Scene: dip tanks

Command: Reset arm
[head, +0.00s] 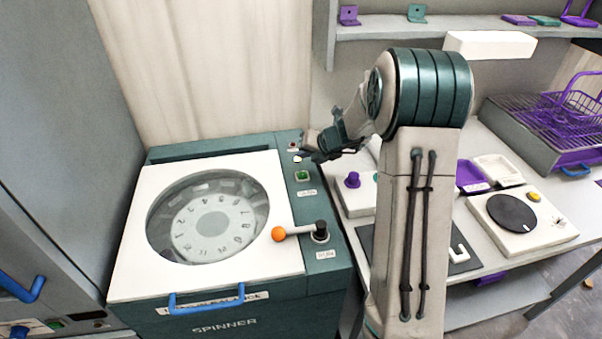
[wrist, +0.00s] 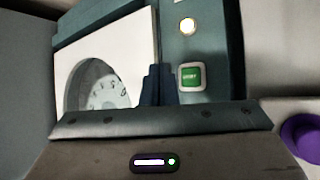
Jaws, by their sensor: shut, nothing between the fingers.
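My arm is bent over the bench, and my gripper (head: 308,154) is above the right side panel of the teal spinner (head: 240,322), close to its green button (head: 302,175). In the wrist view my gripper (wrist: 158,72) shows as dark fingers pressed together with nothing between them. The green button (wrist: 190,76) lies just right of the fingers, and a lit pale-yellow lamp (wrist: 187,25) is above it. The spinner's white lid (head: 270,262) is down, and a numbered disc (head: 212,226) shows through its round window. Whether the fingers touch the panel is unclear.
A lever with an orange knob (head: 278,234) sticks out over the lid. A blue handle (head: 207,299) is at the lid's front. On the right bench are a purple knob (head: 352,180), a black round plate (head: 511,213) and a purple wire basket (head: 572,107). A shelf (head: 440,30) runs behind.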

